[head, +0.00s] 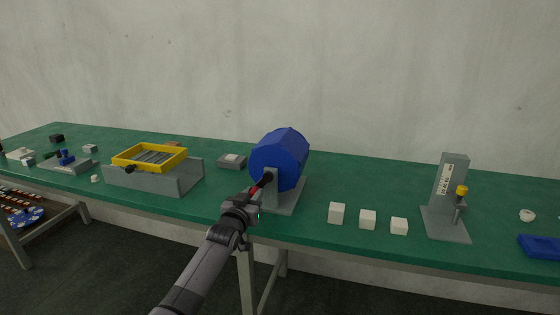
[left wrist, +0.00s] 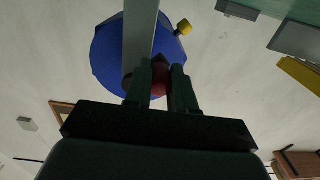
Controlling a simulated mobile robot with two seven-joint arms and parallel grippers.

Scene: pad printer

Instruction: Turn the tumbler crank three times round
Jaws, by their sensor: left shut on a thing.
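The tumbler is a blue faceted drum (head: 280,158) on a grey stand (head: 289,195) near the table's front edge. Its crank has a red handle (head: 254,189) on the near side of the drum. My left gripper (head: 264,181) reaches in from the front and is at the crank. In the left wrist view the two dark fingers (left wrist: 161,85) are shut on the red handle (left wrist: 158,82), with the blue drum (left wrist: 107,58) and a grey upright (left wrist: 140,35) behind it. The crank arm is mostly hidden by the gripper. My right gripper is not in view.
A grey stand with a yellow frame (head: 150,157) is left of the tumbler. Several white cubes (head: 367,219) lie to the right, then a grey press (head: 448,190) with a yellow knob and a blue tray (head: 540,246). The green table (head: 370,180) is clear behind the cubes.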

